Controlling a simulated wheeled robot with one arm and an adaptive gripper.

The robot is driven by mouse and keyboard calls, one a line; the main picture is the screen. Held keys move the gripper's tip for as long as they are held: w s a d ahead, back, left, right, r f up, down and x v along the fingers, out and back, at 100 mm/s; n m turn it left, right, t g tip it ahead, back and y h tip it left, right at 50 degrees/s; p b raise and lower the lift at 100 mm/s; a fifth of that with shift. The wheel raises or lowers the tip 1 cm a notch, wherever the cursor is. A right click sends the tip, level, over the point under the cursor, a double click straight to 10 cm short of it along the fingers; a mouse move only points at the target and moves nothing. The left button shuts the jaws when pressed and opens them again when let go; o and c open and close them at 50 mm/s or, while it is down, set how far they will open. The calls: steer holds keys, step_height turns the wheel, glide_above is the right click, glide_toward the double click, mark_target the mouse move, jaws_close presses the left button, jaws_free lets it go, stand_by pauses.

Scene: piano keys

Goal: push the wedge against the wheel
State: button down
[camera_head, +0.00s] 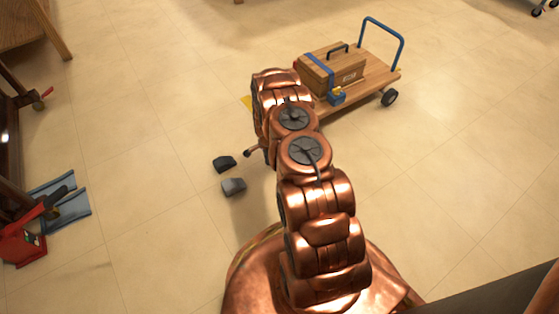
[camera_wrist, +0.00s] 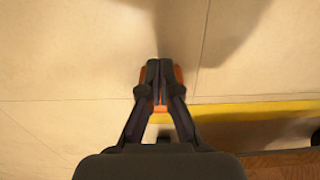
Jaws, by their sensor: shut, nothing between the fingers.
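In the wrist view my gripper (camera_wrist: 160,68) points at the floor with its fingers closed together. An orange piece (camera_wrist: 178,76) shows on both sides of the fingertips, under or behind them. It looks like the wedge, but most of it is hidden and I cannot tell whether the fingers touch it. In the head view my arm hides the gripper and this piece. A dark wheel (camera_head: 389,97) shows at the right corner of a wooden cart (camera_head: 376,78). The cart's near left end and any wheel there are hidden behind my arm.
A wooden case (camera_head: 345,73) rides on the cart, with a blue object (camera_head: 336,97) beside it. A yellow strip (camera_wrist: 270,109) runs alongside the wooden deck (camera_wrist: 285,164). Two dark blocks (camera_head: 224,163) (camera_head: 233,187) lie left of my arm. A red object (camera_head: 24,244) is farther left.

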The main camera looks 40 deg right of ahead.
steer(key=shift+f, duration=1.45)
steer(key=shift+d, duration=0.1)
steer(key=shift+d, duration=0.3)
steer(key=shift+a+r+p, duration=0.1)
steer(key=shift+a+p, duration=0.2)
steer(key=shift+p, duration=0.1)
steer(key=shift+r, duration=0.1)
step_height(320, 180, up, 10)
steer(key=p, duration=0.6)
